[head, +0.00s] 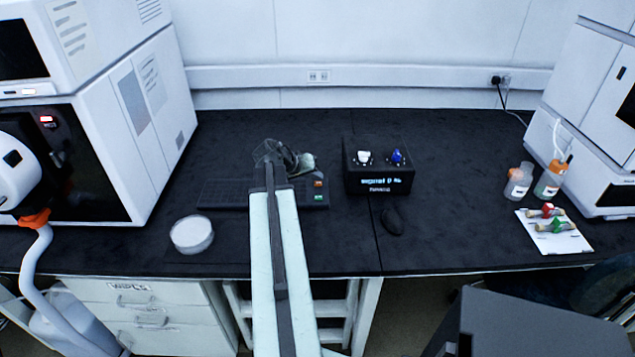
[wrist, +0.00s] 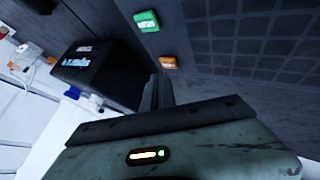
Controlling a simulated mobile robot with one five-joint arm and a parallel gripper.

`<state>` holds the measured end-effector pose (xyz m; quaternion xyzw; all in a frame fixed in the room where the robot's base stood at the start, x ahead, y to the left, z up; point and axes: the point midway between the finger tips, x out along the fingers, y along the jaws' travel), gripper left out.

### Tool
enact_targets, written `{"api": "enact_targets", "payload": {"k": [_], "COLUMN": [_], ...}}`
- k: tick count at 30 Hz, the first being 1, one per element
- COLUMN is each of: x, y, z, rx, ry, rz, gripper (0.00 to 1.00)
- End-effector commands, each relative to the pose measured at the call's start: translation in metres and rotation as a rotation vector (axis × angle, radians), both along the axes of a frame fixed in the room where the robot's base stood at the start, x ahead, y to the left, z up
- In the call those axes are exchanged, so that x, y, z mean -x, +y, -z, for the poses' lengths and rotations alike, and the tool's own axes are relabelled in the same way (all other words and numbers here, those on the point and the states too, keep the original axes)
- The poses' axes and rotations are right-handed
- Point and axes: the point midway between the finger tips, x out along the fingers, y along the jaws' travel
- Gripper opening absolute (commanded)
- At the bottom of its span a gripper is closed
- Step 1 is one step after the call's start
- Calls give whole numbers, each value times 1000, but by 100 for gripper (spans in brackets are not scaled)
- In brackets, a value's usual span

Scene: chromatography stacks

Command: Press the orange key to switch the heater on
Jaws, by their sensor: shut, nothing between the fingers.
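The orange key (head: 318,183) sits at the right end of the dark keyboard (head: 230,194) on the black bench. A green key (head: 318,197) lies just in front of it. The wrist view shows the orange key (wrist: 168,63) just beyond my fingertips and the green key (wrist: 147,21) farther up. My gripper (head: 297,160) is shut and empty, to the left of and behind the orange key in the head view. In the wrist view, my gripper (wrist: 160,80) points toward the orange key; contact cannot be told.
A black box (head: 378,182) with a white knob, a blue knob and a lit display stands right of the keyboard. A mouse (head: 392,221) lies in front of it. A white round dish (head: 192,235) is at the left. Bottles and a white sheet (head: 553,236) are at the right.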

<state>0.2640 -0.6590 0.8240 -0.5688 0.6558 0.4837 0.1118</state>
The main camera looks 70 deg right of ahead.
Motion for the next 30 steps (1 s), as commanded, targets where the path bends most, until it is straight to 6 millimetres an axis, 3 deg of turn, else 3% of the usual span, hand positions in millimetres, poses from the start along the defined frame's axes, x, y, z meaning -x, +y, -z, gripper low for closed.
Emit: {"api": "enact_targets", "payload": {"k": [15, 30], "x": [0, 0], "y": [0, 0], "z": [-60, -58], "rx": [0, 0], "ry": [0, 0], "rz": [0, 0], "gripper": [0, 0]}}
